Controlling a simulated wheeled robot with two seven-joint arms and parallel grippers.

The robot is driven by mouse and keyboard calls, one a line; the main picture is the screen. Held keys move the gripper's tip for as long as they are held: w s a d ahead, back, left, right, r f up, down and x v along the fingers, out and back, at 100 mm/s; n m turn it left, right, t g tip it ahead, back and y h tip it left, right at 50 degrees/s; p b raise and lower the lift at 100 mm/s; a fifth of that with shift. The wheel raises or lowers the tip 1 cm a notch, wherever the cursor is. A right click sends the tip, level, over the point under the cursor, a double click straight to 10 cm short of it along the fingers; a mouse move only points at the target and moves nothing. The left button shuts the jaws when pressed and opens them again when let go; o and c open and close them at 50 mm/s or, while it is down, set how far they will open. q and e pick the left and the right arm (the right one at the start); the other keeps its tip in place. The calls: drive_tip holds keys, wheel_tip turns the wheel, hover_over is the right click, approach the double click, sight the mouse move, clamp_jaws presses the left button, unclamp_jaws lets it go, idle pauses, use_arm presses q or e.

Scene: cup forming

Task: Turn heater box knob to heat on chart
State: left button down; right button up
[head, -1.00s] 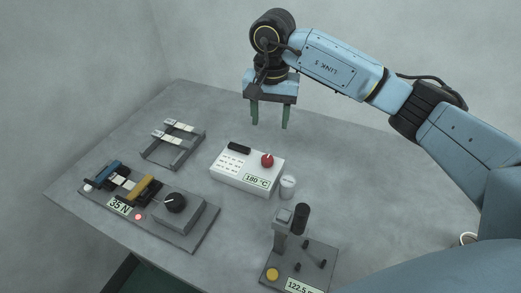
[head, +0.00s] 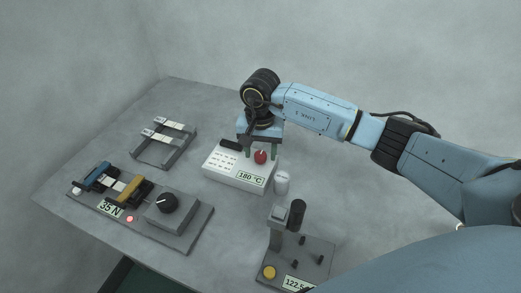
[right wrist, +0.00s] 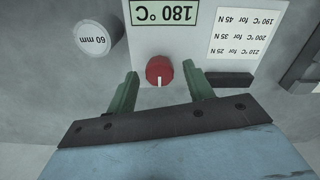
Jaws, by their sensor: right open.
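The white heater box (head: 236,178) stands in the middle of the table with a 180 °C display (head: 250,177). Its red knob (head: 260,157) has a white pointer mark. In the right wrist view the knob (right wrist: 159,70) lies between the green fingertips, with a gap on each side. My right gripper (head: 261,152) is open, down around the knob and not closed on it. The chart (right wrist: 253,38) on the box reads 210 °C for 25 N, 200 °C for 35 N, 190 °C for 45 N. My left gripper is not in view.
A unit with a black dial (head: 167,203) and a 35 N display (head: 110,209) stands at left. A grey rack (head: 164,148) is behind it. A white cylinder marked 60 mm (right wrist: 91,39) stands beside the heater box. A fixture with a yellow button (head: 269,272) is in front.

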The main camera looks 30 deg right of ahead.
drive_tip(key=c, duration=1)
